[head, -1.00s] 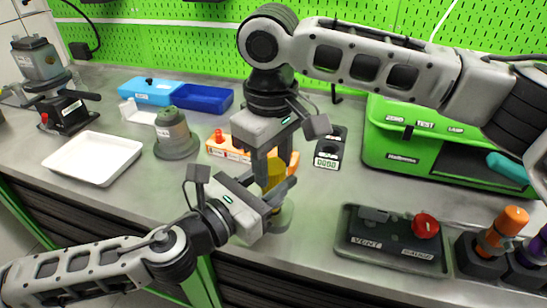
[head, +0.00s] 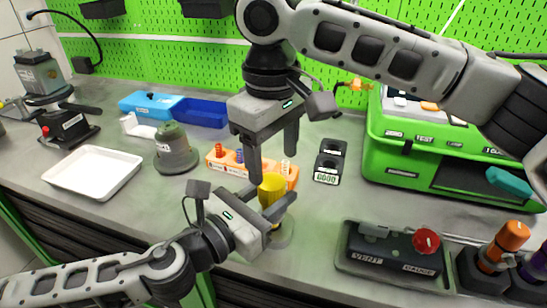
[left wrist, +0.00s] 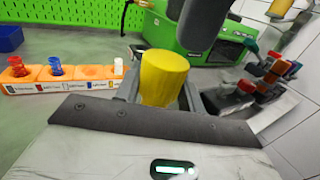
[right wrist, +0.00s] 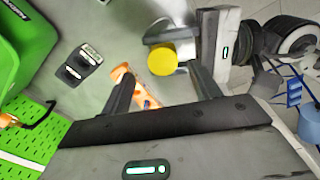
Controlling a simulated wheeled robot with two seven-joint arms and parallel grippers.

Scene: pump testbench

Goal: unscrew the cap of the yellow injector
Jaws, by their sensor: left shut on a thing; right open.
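The injector also fills the middle of the left wrist view (left wrist: 163,77). My right gripper (head: 273,160) is open and empty, pointing down just above the injector's top. The right wrist view shows the round yellow top (right wrist: 162,60) between and beyond the spread fingers. I cannot make out a seam between cap and body.
An orange rack (head: 225,163) with small coloured parts lies behind the injector. A small dark display block (head: 328,166) is right of it. A black vent panel with a red knob (head: 393,248) stands at front right, a green tester (head: 425,170) behind. A white tray (head: 93,172) is left.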

